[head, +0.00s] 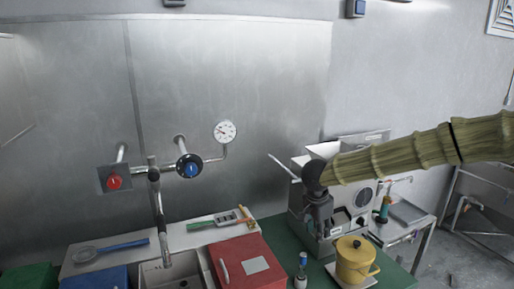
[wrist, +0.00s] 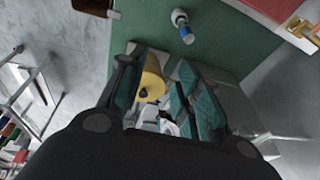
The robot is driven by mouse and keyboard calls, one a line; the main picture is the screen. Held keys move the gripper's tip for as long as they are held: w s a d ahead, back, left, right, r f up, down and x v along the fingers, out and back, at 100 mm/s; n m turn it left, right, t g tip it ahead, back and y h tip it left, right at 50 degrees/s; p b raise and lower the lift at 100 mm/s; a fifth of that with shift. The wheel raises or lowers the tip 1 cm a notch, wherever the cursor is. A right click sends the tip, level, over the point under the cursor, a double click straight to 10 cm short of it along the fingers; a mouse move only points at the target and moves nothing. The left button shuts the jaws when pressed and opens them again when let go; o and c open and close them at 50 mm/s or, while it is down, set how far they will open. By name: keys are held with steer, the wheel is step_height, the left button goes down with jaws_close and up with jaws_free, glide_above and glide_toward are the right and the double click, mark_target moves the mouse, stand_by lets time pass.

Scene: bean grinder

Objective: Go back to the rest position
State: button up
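My gripper (head: 318,207) hangs at the end of my arm, in front of the grey-white grinder machine (head: 366,194) in the head view. It points downward above the green counter. In the wrist view my gripper (wrist: 160,88) has its teal-padded fingers spread apart, with nothing visible held between them. The yellow pot (wrist: 152,78) shows beyond the gap between the fingers. My gripper and arm hide part of the machine in the head view. I cannot tell whether the gripper touches the machine.
The yellow pot (head: 355,262) stands on a pale board at the counter's front right. A small bottle (head: 301,268) stands beside it, and a red box (head: 246,266) is to the left. A sink faucet (head: 158,205) rises further left. A side table (head: 408,215) stands at right.

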steer(key=s+d+f+n+t+h, duration=0.1)
steer(key=s+f+n, duration=0.1)
steer(key=s+f, duration=0.5)
steer(key=s+f+n, duration=0.2)
steer(key=s+f, duration=0.1)
steer(key=f, duration=0.7)
steer(key=s+d+f+n+t+h, duration=0.1)
steer(key=s+f+n, duration=0.1)
steer(key=s+f, duration=0.5)
steer(key=s+f+n+g+y, duration=0.15)
steer(key=s+f, duration=0.25)
steer(key=s, duration=0.7)
steer(key=s+d+f+n+g+y, duration=0.1)
steer(key=s+f+n, duration=0.3)
steer(key=s, duration=0.7)
steer(key=s+f+n+g+y, duration=0.15)
steer(key=s+f, duration=0.35)
steer(key=s, duration=0.6)
step_height(320, 180, down, 12)
steer(key=b, duration=1.2)
steer(key=shift+f+m, duration=0.2)
steer(key=shift+m, duration=0.1)
steer(key=shift+d, duration=0.1)
